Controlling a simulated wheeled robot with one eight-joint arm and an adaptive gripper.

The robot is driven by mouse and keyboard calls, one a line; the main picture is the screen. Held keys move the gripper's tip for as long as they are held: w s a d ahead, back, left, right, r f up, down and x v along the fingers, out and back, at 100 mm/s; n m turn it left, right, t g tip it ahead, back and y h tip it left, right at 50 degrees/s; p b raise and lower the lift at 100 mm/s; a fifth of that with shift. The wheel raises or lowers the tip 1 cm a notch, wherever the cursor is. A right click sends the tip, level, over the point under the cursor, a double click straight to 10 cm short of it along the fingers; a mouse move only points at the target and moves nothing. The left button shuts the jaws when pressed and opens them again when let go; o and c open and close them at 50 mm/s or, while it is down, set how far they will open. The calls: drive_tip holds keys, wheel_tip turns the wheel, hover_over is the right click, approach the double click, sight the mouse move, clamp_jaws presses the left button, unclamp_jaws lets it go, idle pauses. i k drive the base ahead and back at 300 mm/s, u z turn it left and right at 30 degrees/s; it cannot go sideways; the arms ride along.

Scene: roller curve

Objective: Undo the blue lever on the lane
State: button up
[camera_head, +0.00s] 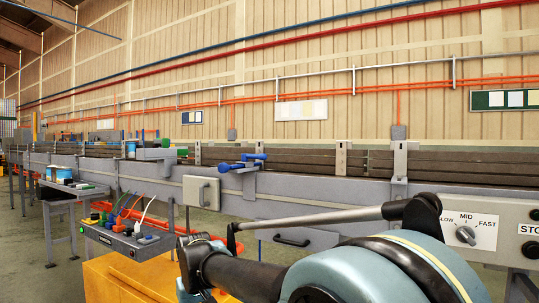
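The blue lever (243,163) is on the side of the long grey roller lane (310,190), a little left of the middle of the picture. Its blue bar lies roughly level, with a blue knob at the right end, on a grey bracket. Whether it is latched cannot be told from here. My arm, pale blue and black, fills the lower middle and right foreground, in front of and below the lever. No fingertips of my gripper can be made out. I see no contact between my arm and the lever.
A control panel with a speed dial (465,235) is at right. A grey box with coloured plugs and cables (130,237) stands at left, above a yellow cabinet (118,280). A grey box with a handle (201,192) is on the lane's side. Open floor shows at far left.

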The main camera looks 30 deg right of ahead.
sight(244, 157)
drive_tip(key=z, duration=0.5)
drive_tip(key=k, duration=0.3)
drive_tip(key=z, duration=0.3)
